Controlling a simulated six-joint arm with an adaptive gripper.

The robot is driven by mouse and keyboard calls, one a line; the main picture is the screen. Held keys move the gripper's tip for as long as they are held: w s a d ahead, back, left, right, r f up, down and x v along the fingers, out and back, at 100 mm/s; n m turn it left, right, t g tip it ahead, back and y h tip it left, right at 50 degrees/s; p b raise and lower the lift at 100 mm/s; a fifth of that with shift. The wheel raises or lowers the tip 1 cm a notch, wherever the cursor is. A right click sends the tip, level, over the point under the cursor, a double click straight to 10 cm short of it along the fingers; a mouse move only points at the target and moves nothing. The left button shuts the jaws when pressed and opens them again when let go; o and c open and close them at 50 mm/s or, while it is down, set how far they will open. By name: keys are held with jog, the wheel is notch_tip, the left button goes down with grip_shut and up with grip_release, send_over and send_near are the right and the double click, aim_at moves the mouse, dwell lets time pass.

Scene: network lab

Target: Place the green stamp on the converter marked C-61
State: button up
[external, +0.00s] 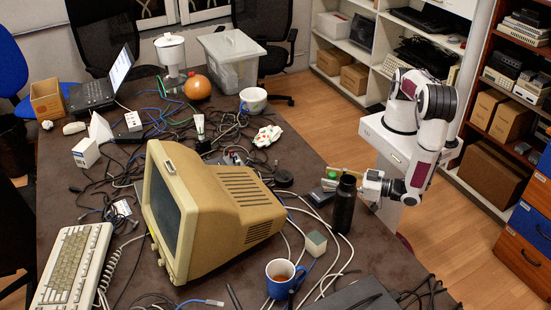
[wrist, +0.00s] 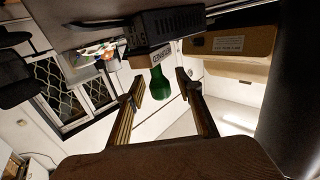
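The green stamp (wrist: 161,83) shows in the wrist view between the two fingers of my gripper (wrist: 161,92), with visible gaps on both sides. A pale piece with partly readable dark lettering (wrist: 159,55) adjoins its green end. In the external view a small green patch (external: 332,175) shows just left of my gripper (external: 360,186). My gripper is open. A black ribbed box (wrist: 168,27) and a tan box with a printed label (wrist: 232,44) lie close by in the wrist view. I cannot read C-61 on either, so which is the converter is unclear.
A tall black bottle (external: 344,205) stands right beside my gripper. The beige monitor (external: 215,215), a blue mug (external: 284,277), a small pale-topped block (external: 316,243) and many loose cables crowd the table. A patterned cloth-like item (external: 267,136) lies farther back.

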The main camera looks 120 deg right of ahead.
jog(key=shift+r, duration=0.15)
jog(key=shift+s+a, duration=0.1)
jog(key=shift+a, duration=0.05)
jog(key=shift+v, duration=5.85)
